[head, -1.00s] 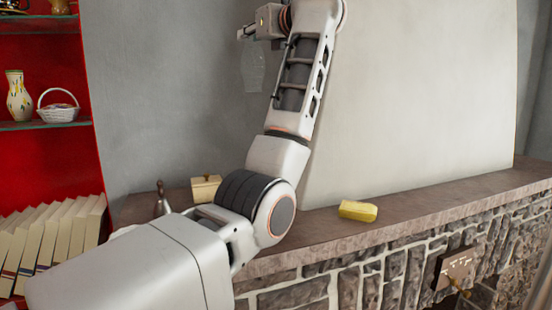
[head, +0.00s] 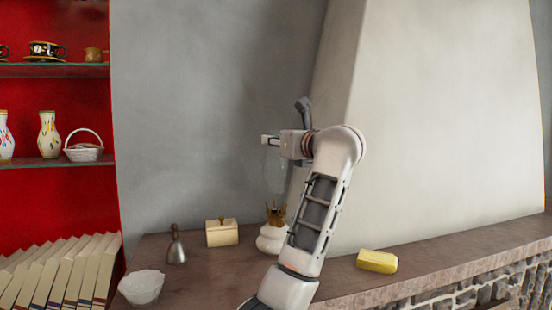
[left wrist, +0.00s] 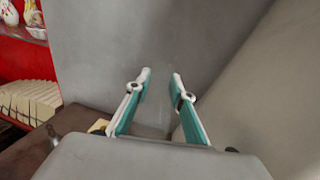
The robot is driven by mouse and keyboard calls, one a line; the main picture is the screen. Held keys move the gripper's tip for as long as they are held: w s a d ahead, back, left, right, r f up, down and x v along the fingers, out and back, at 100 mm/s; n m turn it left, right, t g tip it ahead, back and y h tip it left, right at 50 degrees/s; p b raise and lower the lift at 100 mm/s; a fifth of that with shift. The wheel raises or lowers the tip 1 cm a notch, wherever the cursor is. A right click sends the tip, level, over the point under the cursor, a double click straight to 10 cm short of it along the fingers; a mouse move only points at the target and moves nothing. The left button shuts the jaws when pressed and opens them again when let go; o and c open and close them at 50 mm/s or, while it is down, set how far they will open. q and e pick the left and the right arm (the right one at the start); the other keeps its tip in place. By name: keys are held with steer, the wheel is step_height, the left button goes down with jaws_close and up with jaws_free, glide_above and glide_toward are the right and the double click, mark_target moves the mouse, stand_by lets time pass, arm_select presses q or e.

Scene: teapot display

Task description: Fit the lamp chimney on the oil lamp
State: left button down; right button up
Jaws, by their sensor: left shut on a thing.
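The oil lamp (head: 270,243) has a white rounded body and a brass, crown-like burner (head: 275,215). It stands on the stone ledge, partly hidden behind my left arm. My left gripper (head: 268,140) is shut on the clear glass lamp chimney (head: 274,172), which hangs below it, roughly upright and very faint against the grey wall. The chimney's lower end is above the burner in the picture and apart from it; the depth between them is hard to judge. In the left wrist view the two fingers (left wrist: 162,78) show, with the glass barely visible between them.
On the ledge (head: 325,288) stand a grey bell-shaped thing (head: 176,246), a cream box (head: 222,232), a white bowl (head: 141,287) and a yellow block (head: 377,261). Red shelves with vases and a basket (head: 84,150) are at the left. The pale chimney breast (head: 440,130) rises close behind my arm.

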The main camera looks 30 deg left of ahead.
mark_target(281, 163)
arm_select(q)
steer(key=shift+f, duration=2.35)
arm_select(e)
steer(key=shift+s+d+f, duration=0.15)
steer(key=shift+d+f, duration=0.1)
steer(key=shift+d, duration=0.15)
arm_select(q)
steer(key=shift+f, duration=0.6)
steer(key=c, duration=1.8)
jaws_free()
steer(key=shift+o, duration=0.2)
arm_select(e)
steer(key=shift+w+a+r, duration=0.2)
steer(key=shift+a, duration=0.15)
